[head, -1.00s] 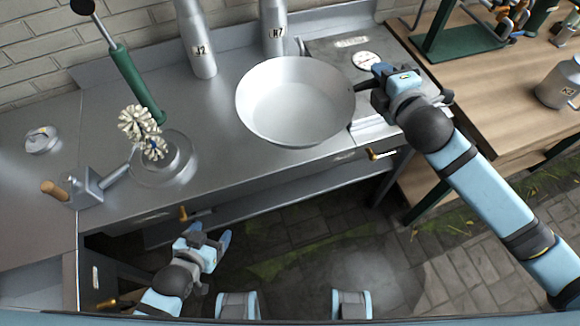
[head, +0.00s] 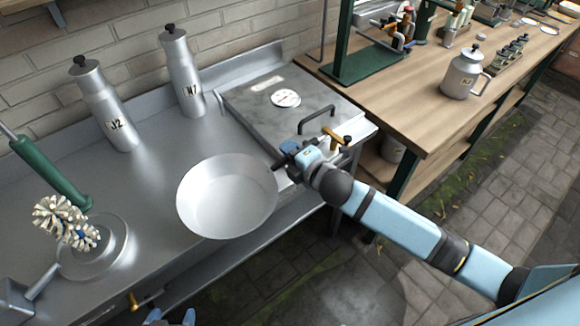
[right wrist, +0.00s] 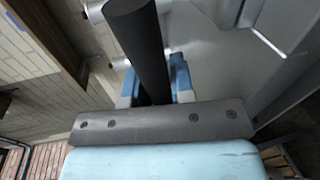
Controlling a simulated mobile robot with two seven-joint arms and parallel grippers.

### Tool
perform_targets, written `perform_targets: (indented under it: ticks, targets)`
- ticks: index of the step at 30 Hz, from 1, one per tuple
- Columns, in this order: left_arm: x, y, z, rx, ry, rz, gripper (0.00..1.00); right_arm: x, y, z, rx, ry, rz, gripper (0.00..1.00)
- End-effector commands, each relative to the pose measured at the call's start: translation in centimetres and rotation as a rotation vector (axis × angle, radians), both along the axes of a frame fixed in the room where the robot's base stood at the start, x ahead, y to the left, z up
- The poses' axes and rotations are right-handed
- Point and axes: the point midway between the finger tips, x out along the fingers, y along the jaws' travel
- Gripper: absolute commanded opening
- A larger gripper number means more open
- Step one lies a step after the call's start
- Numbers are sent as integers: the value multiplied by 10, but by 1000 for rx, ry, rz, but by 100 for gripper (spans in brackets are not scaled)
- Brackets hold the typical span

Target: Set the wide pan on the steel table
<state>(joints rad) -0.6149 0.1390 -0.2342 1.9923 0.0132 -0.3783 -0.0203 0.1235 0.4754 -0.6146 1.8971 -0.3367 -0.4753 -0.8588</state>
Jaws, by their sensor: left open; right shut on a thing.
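The wide pan (head: 227,197) is a shallow, light grey metal pan, empty and roughly level. It is over the front part of the steel table (head: 150,180), its near rim around the table's front edge. I cannot tell whether its base touches the top. My right gripper (head: 287,160) is shut on the pan's dark handle, at the pan's right side. In the right wrist view the dark handle (right wrist: 140,45) runs between the blue fingers of the gripper (right wrist: 155,85). Only the fingertips of my left gripper (head: 171,316) show at the bottom edge, apart and empty.
Bottles J2 (head: 105,105) and H7 (head: 183,75) stand behind the pan. A lidded steel unit (head: 265,120) with a gauge is at right, beside a wooden bench (head: 430,120). Bare steel lies between pan and bottles.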

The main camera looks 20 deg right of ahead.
Motion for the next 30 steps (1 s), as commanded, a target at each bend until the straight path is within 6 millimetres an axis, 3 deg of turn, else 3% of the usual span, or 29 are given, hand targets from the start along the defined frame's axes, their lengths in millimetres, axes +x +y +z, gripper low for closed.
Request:
perform_targets:
  ticks: [7,14,25,26,29,30]
  targets:
    - [0,0,-3,-1,3,1,74,0,0,-18,3,0,-1,0]
    - [2,0,-3,-5,-1,2,74,0,0,-50,3,-1,-1,0]
    - [2,-1,-2,-7,-1,2,74,1,0,-54,1,-2,-1,0]
    - [2,-1,-3,-7,-1,2,74,0,-1,-56,0,0,-1,25]
    - [2,-1,-3,-7,2,3,74,0,-1,-55,0,-1,-1,48]
    - [2,-1,-4,-7,2,3,74,0,-1,-55,0,0,-1,48]
